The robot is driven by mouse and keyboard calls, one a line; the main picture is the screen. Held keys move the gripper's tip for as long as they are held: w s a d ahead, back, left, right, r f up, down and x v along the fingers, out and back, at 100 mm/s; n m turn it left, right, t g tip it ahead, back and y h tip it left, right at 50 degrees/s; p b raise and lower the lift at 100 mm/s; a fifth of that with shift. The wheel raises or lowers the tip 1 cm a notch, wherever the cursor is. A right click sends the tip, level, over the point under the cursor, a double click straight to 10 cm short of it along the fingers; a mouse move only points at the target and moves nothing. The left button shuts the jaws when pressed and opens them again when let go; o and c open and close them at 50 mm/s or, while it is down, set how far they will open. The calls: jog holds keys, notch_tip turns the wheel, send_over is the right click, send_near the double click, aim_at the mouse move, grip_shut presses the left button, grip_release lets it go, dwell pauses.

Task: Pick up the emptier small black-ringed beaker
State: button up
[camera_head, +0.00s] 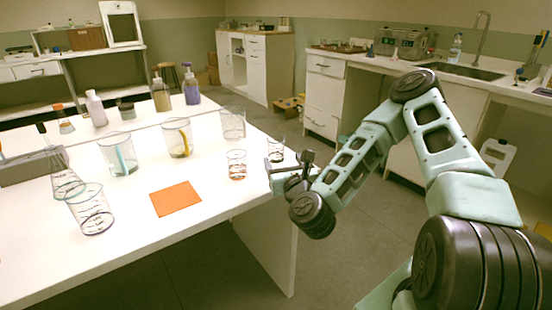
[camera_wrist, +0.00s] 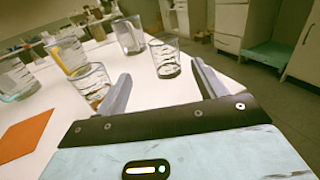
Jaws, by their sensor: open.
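A small clear beaker with dark rings (camera_head: 275,149) stands near the table's right edge. In the wrist view this beaker (camera_wrist: 164,57) is upright, just ahead of and between my finger tips. Another small beaker with brownish-red rings (camera_head: 236,165) stands to its left in the head view. It also shows in the wrist view (camera_wrist: 91,82), beside my left finger. I cannot tell the fill level of either. My gripper (camera_wrist: 161,69) is open and empty. In the head view it is at the table's right edge, partly hidden by its own wrist.
A taller clear beaker (camera_head: 232,121) stands behind the small ones. Beakers with a yellow strip (camera_head: 177,137) and a blue strip (camera_head: 121,153) stand further left. An orange sheet (camera_head: 175,198) lies on the white table (camera_head: 140,250).

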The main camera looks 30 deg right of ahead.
jog(key=shift+w+d+b, duration=0.25)
jog(key=shift+w+b, duration=0.35)
jog(key=shift+b, duration=1.1)
send_near(274, 139)
jog(key=b+x, duration=0.1)
jog(key=x, duration=0.2)
jog(key=shift+w+r, duration=0.1)
jog(key=shift+w, duration=0.2)
jog(key=shift+x, duration=3.15)
jog(key=shift+d, duration=0.1)
jog(key=c, duration=1.1)
